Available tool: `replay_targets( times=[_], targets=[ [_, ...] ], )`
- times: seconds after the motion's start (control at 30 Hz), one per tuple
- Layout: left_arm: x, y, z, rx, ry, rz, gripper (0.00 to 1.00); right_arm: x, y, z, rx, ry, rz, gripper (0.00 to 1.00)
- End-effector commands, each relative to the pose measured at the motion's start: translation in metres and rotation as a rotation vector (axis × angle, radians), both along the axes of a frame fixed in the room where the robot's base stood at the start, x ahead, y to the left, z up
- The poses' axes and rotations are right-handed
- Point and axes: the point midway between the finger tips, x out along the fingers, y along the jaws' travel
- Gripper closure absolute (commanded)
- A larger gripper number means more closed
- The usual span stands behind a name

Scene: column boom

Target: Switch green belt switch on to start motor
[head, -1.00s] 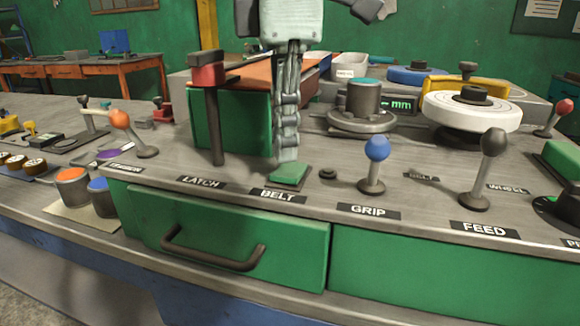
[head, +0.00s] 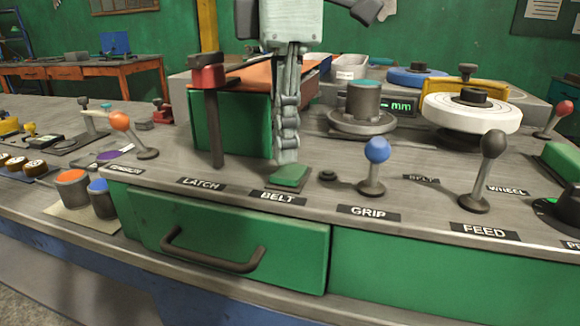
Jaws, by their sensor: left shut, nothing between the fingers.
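The green belt switch (head: 288,175) is a flat rectangular rocker on the bench top, just behind the BELT label (head: 278,197). My left gripper (head: 287,160) points straight down in the head view, its fingers shut and empty. Its fingertips are at the back edge of the green switch. I cannot tell whether they touch it. The front of the switch is uncovered. My right gripper is not in view.
A dark lever with a red top (head: 209,110) stands close left of my gripper. A blue-knobbed lever (head: 376,160) and a black-knobbed lever (head: 489,160) stand to the right. A green block (head: 232,122) is behind. A drawer handle (head: 210,252) juts out below.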

Motion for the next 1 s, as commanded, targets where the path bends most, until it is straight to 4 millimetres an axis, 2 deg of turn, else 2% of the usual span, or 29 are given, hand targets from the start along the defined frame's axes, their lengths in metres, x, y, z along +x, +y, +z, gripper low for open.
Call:
replay_targets(
  times=[1.0],
  targets=[
    [0.0, 0.0, -0.012, 0.0, 0.0, 0.0, 1.0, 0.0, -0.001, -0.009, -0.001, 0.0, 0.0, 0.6]
  ],
)
